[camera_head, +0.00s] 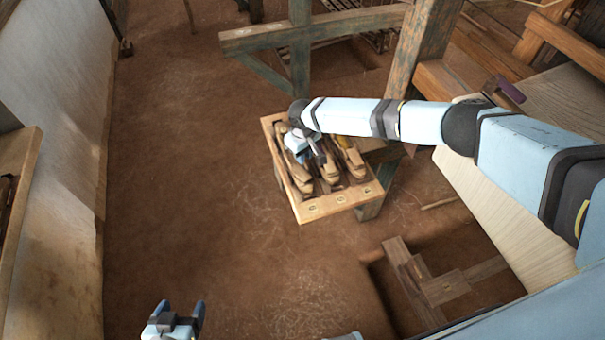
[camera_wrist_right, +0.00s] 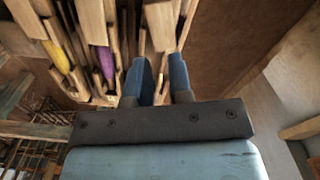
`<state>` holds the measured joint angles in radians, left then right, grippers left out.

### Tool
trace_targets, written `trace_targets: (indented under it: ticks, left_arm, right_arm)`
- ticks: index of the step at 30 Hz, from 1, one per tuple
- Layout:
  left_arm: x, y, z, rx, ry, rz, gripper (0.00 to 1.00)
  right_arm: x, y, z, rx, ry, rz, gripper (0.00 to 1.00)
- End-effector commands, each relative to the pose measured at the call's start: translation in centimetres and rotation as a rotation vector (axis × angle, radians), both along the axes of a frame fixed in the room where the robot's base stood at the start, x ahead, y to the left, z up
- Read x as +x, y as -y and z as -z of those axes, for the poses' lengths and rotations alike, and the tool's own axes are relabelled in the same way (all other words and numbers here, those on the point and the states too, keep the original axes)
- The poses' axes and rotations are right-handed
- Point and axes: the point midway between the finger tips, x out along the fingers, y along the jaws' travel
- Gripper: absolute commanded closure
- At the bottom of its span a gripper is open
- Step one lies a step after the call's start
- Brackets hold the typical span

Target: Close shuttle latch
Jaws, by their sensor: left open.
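Several wooden shuttles (camera_head: 329,171) lie side by side in a shallow wooden tray (camera_head: 325,208) in the head view. My right gripper (camera_head: 316,157) reaches down over the tray's left half, at the shuttles. In the right wrist view its two blue fingers (camera_wrist_right: 159,70) stand apart. A pale wooden shuttle (camera_wrist_right: 158,25) shows at and beyond their tips. I cannot tell whether the fingers grip it. No shuttle latch can be made out; it is too small or hidden by the hand. My left gripper (camera_head: 176,312) is open and empty, low over bare floor.
Yellow (camera_wrist_right: 57,57) and purple (camera_wrist_right: 105,62) thread shows in other shuttles in the right wrist view. The wooden loom frame (camera_head: 300,50) stands behind the tray. A pale board (camera_head: 505,215) lies under my right arm. The earthen floor left of the tray is clear.

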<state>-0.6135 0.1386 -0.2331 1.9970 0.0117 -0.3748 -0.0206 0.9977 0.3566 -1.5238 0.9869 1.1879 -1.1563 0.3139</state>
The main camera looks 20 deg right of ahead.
Motion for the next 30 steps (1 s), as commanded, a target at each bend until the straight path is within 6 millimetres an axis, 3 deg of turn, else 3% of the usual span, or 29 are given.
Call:
trace_targets:
  ticks: [6,13,18,27,30]
  left_arm:
    - [0.0,-0.2,0.3,0.003,-0.001,-0.003,0.25]
    - [-0.1,-0.1,1.3,0.003,-0.009,-0.002,0.25]
    - [-0.2,0.1,1.5,0.0,-0.011,0.002,0.25]
    - [-0.2,0.2,1.2,-0.002,-0.008,0.003,0.25]
    - [-0.2,0.2,1.1,-0.003,-0.006,0.003,0.25]
  right_arm:
    - [0.0,-0.1,5.0,-0.002,0.001,0.001,0.8]
    - [0.0,-0.1,8.7,0.0,0.001,0.002,0.8]
    - [0.0,-0.1,9.8,0.001,0.003,0.001,0.8]
    - [0.0,-0.1,9.9,0.001,0.003,0.001,0.8]
    - [0.0,-0.1,9.9,0.001,0.003,0.001,1.0]
